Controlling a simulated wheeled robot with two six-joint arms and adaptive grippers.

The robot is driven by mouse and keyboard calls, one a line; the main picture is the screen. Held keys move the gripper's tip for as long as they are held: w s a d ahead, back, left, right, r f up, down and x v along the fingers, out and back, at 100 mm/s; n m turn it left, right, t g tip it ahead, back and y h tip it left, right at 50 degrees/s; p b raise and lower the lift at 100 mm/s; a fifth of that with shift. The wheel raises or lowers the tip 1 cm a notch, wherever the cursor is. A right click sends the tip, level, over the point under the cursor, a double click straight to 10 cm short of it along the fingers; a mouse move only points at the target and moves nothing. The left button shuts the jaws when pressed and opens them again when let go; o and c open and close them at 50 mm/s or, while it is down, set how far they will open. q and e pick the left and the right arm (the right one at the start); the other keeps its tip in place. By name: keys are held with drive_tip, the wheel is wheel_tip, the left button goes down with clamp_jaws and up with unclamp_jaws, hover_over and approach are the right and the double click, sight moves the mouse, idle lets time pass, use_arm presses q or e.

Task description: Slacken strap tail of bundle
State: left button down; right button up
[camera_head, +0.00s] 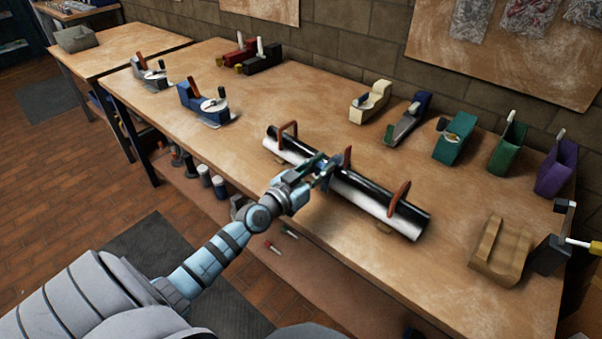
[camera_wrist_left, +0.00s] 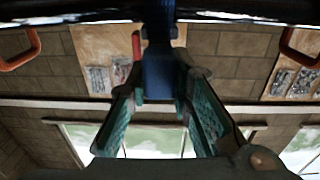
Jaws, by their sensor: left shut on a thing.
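The bundle (camera_head: 385,205) lies on the workbench as a long black and white pair of tubes, with orange-red loops standing over it. Its dark lower side (camera_wrist_left: 60,18) spans the top of the left wrist view. A blue strap tail (camera_wrist_left: 158,72) hangs from the bundle's middle between my left fingers. My left gripper (camera_head: 322,172) reaches the middle of the bundle from the front and is shut on the strap tail. In the left wrist view its teal fingers (camera_wrist_left: 155,95) flank the blue strap. The fingers hide part of the strap in the head view. My right gripper is in neither view.
A tan cradle (camera_head: 500,252) stands at the right. Bottles (camera_head: 205,175) are on the lower shelf.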

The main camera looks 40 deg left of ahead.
use_arm(q)
drive_tip(key=shift+w+d, duration=0.1)
drive_tip(key=shift+w, duration=0.1)
drive_tip(key=c, duration=1.4)
unclamp_jaws()
drive_tip(key=shift+d, duration=0.1)
drive_tip(key=shift+s, duration=0.1)
